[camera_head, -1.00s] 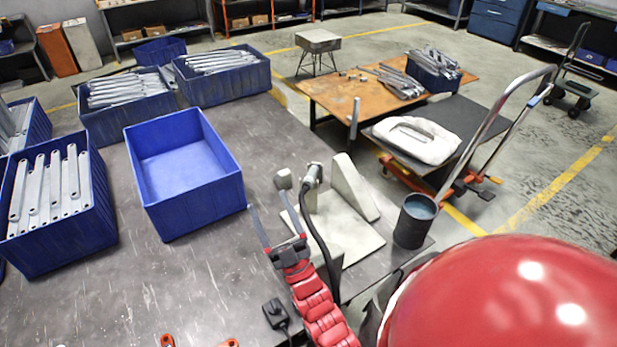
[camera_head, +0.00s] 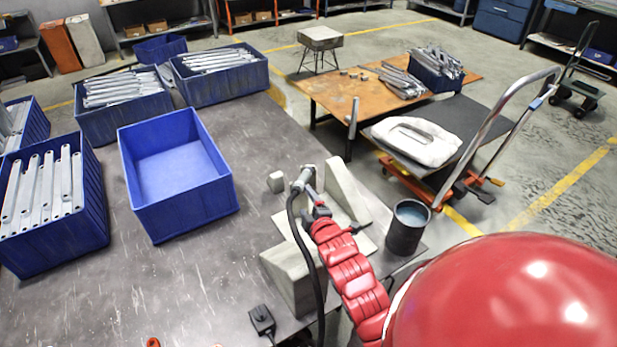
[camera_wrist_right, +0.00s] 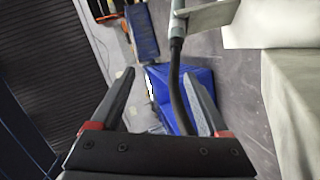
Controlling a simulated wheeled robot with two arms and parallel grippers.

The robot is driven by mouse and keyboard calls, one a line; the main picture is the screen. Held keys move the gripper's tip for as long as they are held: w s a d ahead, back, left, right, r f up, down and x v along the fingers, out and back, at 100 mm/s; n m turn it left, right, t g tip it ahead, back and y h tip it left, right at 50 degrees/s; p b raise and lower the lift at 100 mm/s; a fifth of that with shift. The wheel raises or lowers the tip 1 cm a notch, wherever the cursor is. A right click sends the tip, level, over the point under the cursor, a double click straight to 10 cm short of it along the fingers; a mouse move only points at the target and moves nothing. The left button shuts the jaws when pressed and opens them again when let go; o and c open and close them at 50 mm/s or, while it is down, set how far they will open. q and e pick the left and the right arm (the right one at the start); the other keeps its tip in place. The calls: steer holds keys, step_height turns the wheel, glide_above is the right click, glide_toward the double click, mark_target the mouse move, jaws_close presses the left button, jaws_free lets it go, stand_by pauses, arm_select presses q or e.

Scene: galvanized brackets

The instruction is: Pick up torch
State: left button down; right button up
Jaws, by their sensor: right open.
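The torch (camera_head: 303,180) is a grey metal piece with a long black hose, standing at a pale angled stand (camera_head: 345,190) on the dark workbench. My right gripper (camera_head: 314,198) is right beside the torch, its fingers partly hidden in the head view. In the right wrist view, the gripper (camera_wrist_right: 160,74) is open, with two dark fingers apart. The torch (camera_wrist_right: 177,27) shows at the top there, and its hose runs down between the fingers in the picture. I cannot tell whether either finger touches it. My left gripper is not in view.
An empty blue bin (camera_head: 178,165) stands left of the torch. Blue bins of galvanized brackets (camera_head: 45,190) stand further left and behind. A dark cup (camera_head: 408,228) is right of the stand. A pale wedge block (camera_head: 292,280) and a small black box (camera_head: 262,320) sit in front.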

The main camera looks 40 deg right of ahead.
steer(key=s+d+f+g, duration=0.1)
steer(key=d+f+g, duration=0.1)
steer(key=p, duration=0.5)
glide_toward(302, 190)
steer(key=shift+n, duration=0.4)
steer(key=x, duration=0.6)
steer(key=shift+p+x, duration=0.5)
steer(key=shift+x, duration=0.3)
steer(key=shift+p+x, duration=0.4)
steer(key=shift+x, duration=1.55)
steer(key=shift+w, duration=0.2)
